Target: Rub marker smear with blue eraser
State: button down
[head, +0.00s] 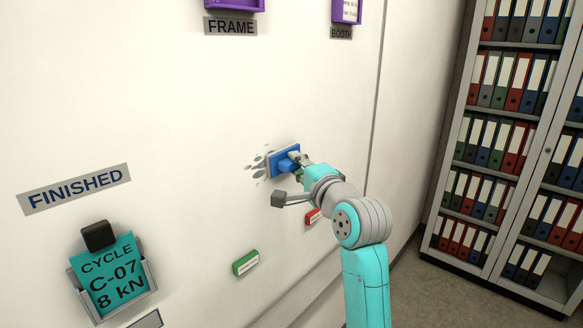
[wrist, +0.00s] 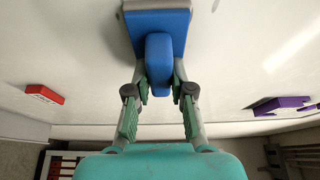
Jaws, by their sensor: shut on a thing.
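The blue eraser (head: 284,161) is against the white wall panel in the head view, over the right part of a grey marker smear (head: 259,165). Part of the smear shows to the left of the eraser and below it; the rest is hidden behind it. My gripper (head: 296,164) is shut on the eraser's raised blue handle. In the wrist view my gripper (wrist: 159,88) has one finger on each side of the handle, and the blue eraser (wrist: 157,22) lies ahead with its pad side toward the panel. Whether the pad presses the panel is hard to tell.
A green block (head: 245,263) and a red block (head: 313,216) sit on the panel below. A teal card (head: 110,273) in a holder is at lower left, under a FINISHED label (head: 75,188). Purple holders (head: 347,10) are above. A binder shelf (head: 507,130) stands right.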

jog(key=shift+w, duration=0.1)
jog(key=shift+a, duration=0.1)
jog(key=shift+s+a, duration=0.7)
jog(key=shift+s, duration=0.25)
jog(key=shift+s+a, duration=0.7)
jog(key=shift+s, duration=0.3)
jog(key=shift+s+a, duration=0.7)
jog(key=shift+s, duration=0.25)
jog(key=shift+s+a, duration=1.2)
jog(key=shift+s, duration=0.15)
jog(key=shift+d+r, duration=0.1)
jog(key=shift+r, duration=0.25)
jog(key=shift+w+d, duration=1.15)
jog(key=shift+w, duration=0.15)
jog(key=shift+w+d, duration=0.7)
jog(key=shift+w, duration=0.3)
jog(key=shift+w+d, duration=0.7)
jog(key=shift+w, duration=0.25)
jog(key=shift+w+d, duration=0.7)
jog(key=shift+w, duration=0.3)
jog(key=shift+a, duration=0.1)
